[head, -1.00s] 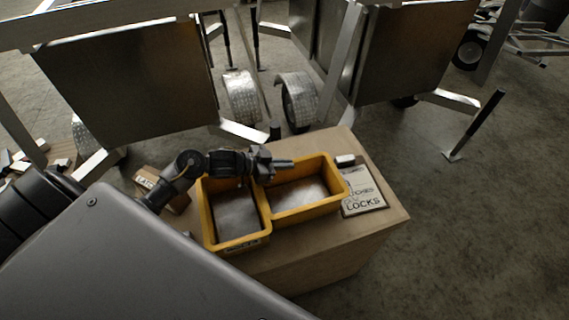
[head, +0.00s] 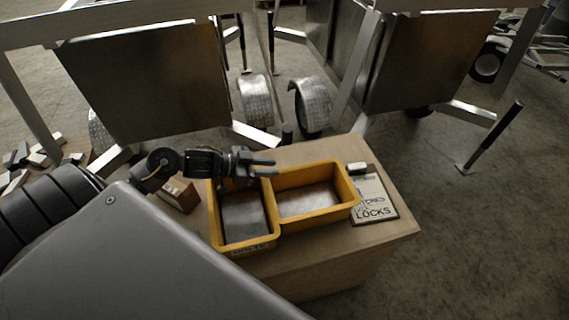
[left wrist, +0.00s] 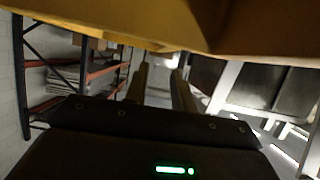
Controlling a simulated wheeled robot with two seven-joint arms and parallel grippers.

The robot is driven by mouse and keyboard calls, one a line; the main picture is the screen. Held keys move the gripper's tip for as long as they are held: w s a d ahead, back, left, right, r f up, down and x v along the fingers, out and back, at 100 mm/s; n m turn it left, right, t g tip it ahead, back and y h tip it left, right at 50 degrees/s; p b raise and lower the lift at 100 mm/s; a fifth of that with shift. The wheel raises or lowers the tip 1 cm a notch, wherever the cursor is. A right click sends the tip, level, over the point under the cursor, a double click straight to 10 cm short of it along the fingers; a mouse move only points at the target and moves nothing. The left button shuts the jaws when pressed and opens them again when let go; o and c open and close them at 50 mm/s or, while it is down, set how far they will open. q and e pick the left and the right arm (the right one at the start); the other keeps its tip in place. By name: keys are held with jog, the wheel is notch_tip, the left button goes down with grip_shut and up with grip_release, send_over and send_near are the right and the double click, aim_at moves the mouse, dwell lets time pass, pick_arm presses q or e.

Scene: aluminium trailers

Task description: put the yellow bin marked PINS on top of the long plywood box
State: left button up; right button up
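Two yellow bins stand side by side on a wooden box-like stand: a left bin (head: 244,243) and a right bin (head: 318,219). The left bin has a label on its front that I cannot read clearly, so I cannot tell which bin is marked PINS. My left gripper (head: 268,167) is over the back of the bins, fingers pointing right, near where they meet. Its two fingers show apart and empty in the left wrist view (left wrist: 160,85), with yellow bin surface (left wrist: 110,22) filling the top. My right gripper is not in view.
The wooden stand (head: 335,247) may be the plywood box; I cannot be sure. A LOCKS sign board (head: 374,205) with a small white-topped item lies at its right. A small wooden box (head: 180,196) is at the left. Aluminium trailers (head: 145,85) stand behind. Shelving (left wrist: 75,75) shows in the wrist view.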

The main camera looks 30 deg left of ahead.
pick_arm(q)
jog(key=shift+v, duration=1.55)
